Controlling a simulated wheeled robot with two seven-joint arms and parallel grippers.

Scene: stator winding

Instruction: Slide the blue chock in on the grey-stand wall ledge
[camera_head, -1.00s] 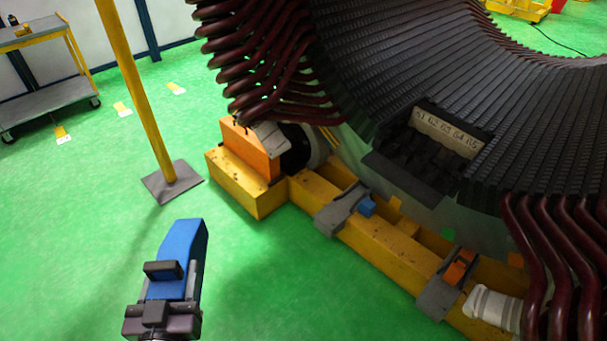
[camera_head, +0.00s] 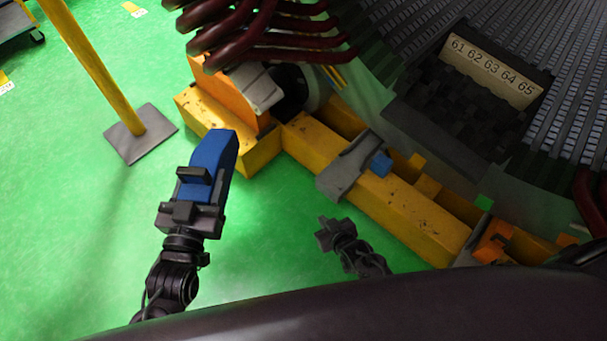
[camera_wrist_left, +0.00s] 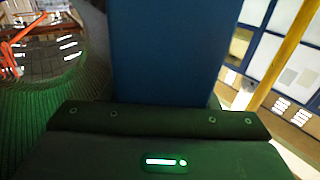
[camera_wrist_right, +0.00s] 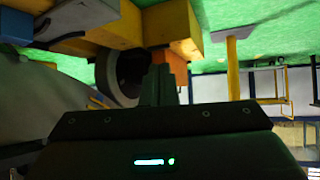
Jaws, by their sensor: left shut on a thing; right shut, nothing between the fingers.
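My left gripper (camera_head: 193,190) is shut on the blue chock (camera_head: 214,155), which points up and away, in front of the yellow beam's left end block. In the left wrist view the chock (camera_wrist_left: 172,50) rises from between the jaws. My right gripper (camera_head: 328,234) is shut and empty, over the green floor just below the beam. Its closed fingers (camera_wrist_right: 158,85) show in the right wrist view. A grey stand (camera_head: 345,172) sits across the yellow beam, with a small blue block (camera_head: 380,163) at its far side. The chock is apart from this stand. I cannot make out which surface is the wall ledge.
The yellow beam (camera_head: 405,215) runs to the lower right under the large stator (camera_head: 420,125). An orange block (camera_head: 236,103) stands on its left end. Another orange piece (camera_head: 492,243) sits further right. A yellow post (camera_head: 95,70) stands at left. Green floor is clear between.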

